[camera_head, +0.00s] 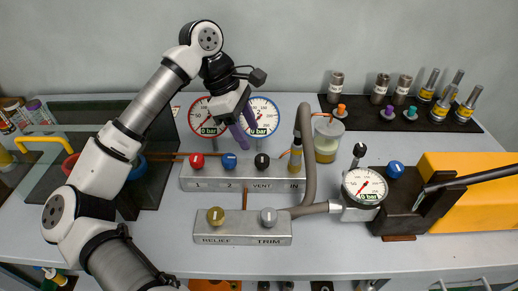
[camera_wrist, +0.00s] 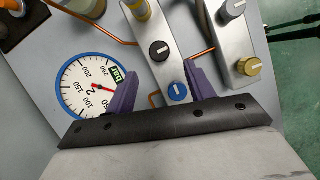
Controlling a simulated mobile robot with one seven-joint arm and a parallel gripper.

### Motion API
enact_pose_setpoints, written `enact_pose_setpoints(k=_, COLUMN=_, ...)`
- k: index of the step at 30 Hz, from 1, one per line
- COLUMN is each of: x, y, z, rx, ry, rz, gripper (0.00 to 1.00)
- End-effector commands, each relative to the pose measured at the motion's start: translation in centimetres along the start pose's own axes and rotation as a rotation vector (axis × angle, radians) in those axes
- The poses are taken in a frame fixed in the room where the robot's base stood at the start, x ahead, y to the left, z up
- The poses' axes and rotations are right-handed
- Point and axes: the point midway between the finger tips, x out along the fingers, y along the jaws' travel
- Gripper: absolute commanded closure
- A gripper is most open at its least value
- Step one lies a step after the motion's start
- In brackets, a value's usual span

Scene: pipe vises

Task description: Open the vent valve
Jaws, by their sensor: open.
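The black VENT knob (camera_head: 262,161) stands on the rear valve block (camera_head: 222,184), right of the blue knob 2 (camera_head: 229,161). In the wrist view the VENT knob (camera_wrist: 159,51) shows a pale pointer line and lies just beyond my fingertips. The blue knob (camera_wrist: 177,92) appears between my fingers, nearer the palm. My gripper (camera_head: 246,135) has purple fingers, spread and empty, above and behind the block near knob 2 and VENT. It also shows in the wrist view (camera_wrist: 162,76). Contact with either knob is not visible.
A red-rimmed gauge (camera_head: 203,119) and blue-rimmed gauge (camera_head: 264,117) stand behind the block. The red knob 1 (camera_head: 196,160) is left. A front block (camera_head: 243,230) carries RELIEF and TRIM knobs. A grey hose (camera_head: 308,150), a jar (camera_head: 327,141) and a vise (camera_head: 405,204) stand right.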

Motion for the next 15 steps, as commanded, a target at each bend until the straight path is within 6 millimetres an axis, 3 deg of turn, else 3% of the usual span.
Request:
enact_pose_setpoints(k=9, x=5.8, y=0.0, z=0.1, rx=-0.002, ry=-0.003, rz=-0.001, gripper=0.46)
enact_pose_setpoints(k=15, x=7.6, y=0.0, z=0.1, rx=-0.002, ry=-0.002, rz=0.0, gripper=0.46)
